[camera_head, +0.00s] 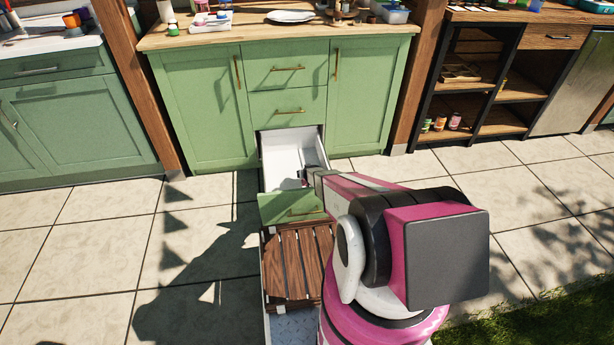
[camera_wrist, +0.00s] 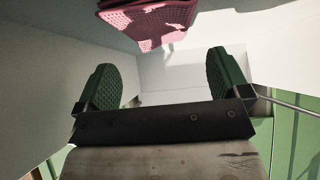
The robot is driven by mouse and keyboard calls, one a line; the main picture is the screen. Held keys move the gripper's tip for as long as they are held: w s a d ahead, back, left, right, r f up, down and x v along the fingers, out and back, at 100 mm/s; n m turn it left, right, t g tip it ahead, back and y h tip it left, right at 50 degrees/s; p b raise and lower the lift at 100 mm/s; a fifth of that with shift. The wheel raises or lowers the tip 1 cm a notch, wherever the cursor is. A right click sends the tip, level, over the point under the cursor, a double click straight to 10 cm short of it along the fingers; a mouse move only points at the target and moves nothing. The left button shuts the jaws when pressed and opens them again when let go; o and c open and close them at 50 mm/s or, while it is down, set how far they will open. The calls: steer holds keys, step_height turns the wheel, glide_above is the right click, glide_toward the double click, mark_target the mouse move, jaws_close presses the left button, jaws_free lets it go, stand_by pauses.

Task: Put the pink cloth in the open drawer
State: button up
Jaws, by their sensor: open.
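The open drawer (camera_head: 283,147) has a white inside and a green front. It is pulled out at the bottom of the green cabinet. My gripper (camera_head: 305,178) is low at the drawer, partly hidden by my arm. In the wrist view, my gripper (camera_wrist: 162,65) is open, its two green pads apart with nothing between them. The pink cloth (camera_wrist: 150,22) shows beyond the fingertips at the top, partly cut off by the frame, against the pale drawer inside. It is apart from the pads. The cloth cannot be made out in the head view.
A brown slatted wooden surface (camera_head: 300,262) lies just in front of the drawer. The cabinet's wooden counter (camera_head: 220,37) holds a plate (camera_head: 290,16) and several small items. A dark open shelf unit (camera_head: 483,75) stands to the right. Tiled floor (camera_head: 90,240) is clear at the left.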

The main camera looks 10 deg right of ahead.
steer(key=v, duration=1.2)
steer(key=shift+c, duration=0.2)
stand_by(0.5)
